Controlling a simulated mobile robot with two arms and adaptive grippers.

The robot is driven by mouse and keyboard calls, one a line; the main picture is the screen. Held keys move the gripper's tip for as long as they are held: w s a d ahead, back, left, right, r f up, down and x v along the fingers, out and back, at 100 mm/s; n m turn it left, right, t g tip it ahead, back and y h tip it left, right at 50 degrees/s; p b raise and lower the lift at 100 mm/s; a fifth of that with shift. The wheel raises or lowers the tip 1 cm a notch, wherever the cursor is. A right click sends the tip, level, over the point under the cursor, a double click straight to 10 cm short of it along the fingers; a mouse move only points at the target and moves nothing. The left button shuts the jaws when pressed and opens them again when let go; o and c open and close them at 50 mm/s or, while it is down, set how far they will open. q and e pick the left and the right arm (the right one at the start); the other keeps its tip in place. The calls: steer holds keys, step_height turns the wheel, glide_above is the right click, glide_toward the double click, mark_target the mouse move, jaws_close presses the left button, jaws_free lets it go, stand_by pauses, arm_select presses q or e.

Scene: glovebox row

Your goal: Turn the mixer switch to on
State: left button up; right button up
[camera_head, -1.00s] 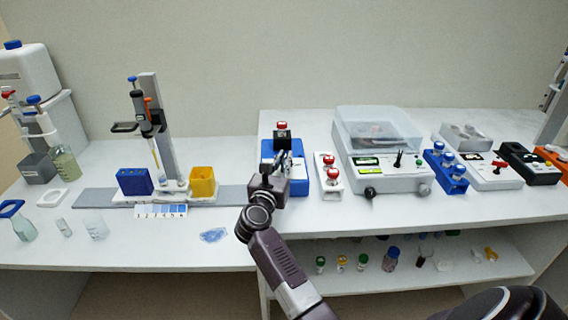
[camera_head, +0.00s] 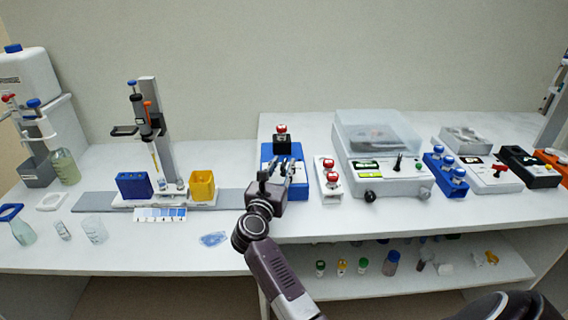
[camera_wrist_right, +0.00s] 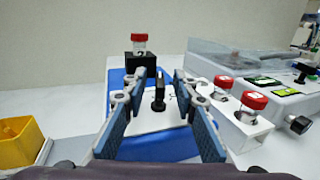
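The mixer is a blue device (camera_head: 268,153) with a white panel and a black block on top holding a red-capped vial. In the right wrist view its blue base (camera_wrist_right: 120,85) lies ahead of my fingers. A small upright black switch (camera_wrist_right: 158,96) stands on the white panel, between my fingers in that picture. My right gripper (camera_head: 280,170) is open and empty at the mixer's front, and its two blue-padded fingers (camera_wrist_right: 167,112) reach over the panel on either side of the switch. No contact shows. The panel marking is too small to read. My left gripper is out of view.
A white rack (camera_head: 330,186) with red-capped vials stands close right of the mixer. Beyond it is a clear-lidded machine (camera_head: 390,182). A yellow container (camera_head: 202,186) and a blue rack (camera_head: 134,185) stand left. Bare bench lies in front of the clear-lidded machine.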

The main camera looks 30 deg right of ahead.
mark_target(282, 167)
steer(key=v, duration=0.6)
stand_by(0.3)
